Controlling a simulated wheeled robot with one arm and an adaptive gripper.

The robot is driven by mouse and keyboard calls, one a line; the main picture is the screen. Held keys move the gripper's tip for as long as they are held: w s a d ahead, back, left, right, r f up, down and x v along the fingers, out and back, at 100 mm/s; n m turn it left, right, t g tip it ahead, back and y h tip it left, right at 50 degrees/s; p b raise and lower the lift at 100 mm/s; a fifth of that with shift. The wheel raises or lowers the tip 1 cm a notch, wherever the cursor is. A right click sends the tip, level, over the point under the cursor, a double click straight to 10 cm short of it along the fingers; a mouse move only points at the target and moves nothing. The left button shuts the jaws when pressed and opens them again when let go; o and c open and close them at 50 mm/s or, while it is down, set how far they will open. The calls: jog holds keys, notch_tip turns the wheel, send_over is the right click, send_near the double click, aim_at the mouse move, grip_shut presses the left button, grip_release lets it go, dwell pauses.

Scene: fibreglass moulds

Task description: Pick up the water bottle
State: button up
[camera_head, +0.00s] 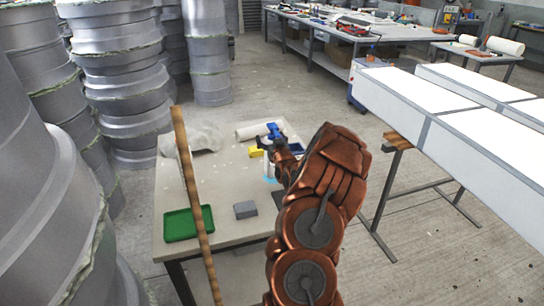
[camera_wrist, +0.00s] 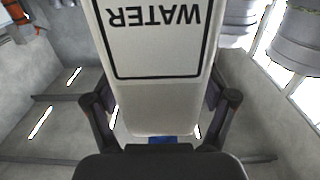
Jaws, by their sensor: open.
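The water bottle (camera_wrist: 155,88) fills the middle of the wrist view. It is white, with a black-framed label reading "WATER" upside down in that view, and a bit of blue shows at its lower end. My gripper (camera_wrist: 162,108) is open, with a finger on each side of the bottle; I cannot tell whether either touches it. In the head view, a blue-topped bottle (camera_head: 274,131) stands on the table (camera_head: 222,180) beside my gripper (camera_head: 277,150). My arm hides part of it.
On the table are a green tray (camera_head: 188,223), a grey block (camera_head: 245,210), a yellow item (camera_head: 256,152), a white roll (camera_head: 259,130) and crumpled material (camera_head: 203,137). A tall brown strip (camera_head: 192,190) rises at the table's left. Large grey moulds (camera_head: 60,215) stand left; long white boxes (camera_head: 450,110) stand right.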

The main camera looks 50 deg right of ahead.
jog(key=shift+w, duration=0.1)
grip_shut()
dwell(0.8)
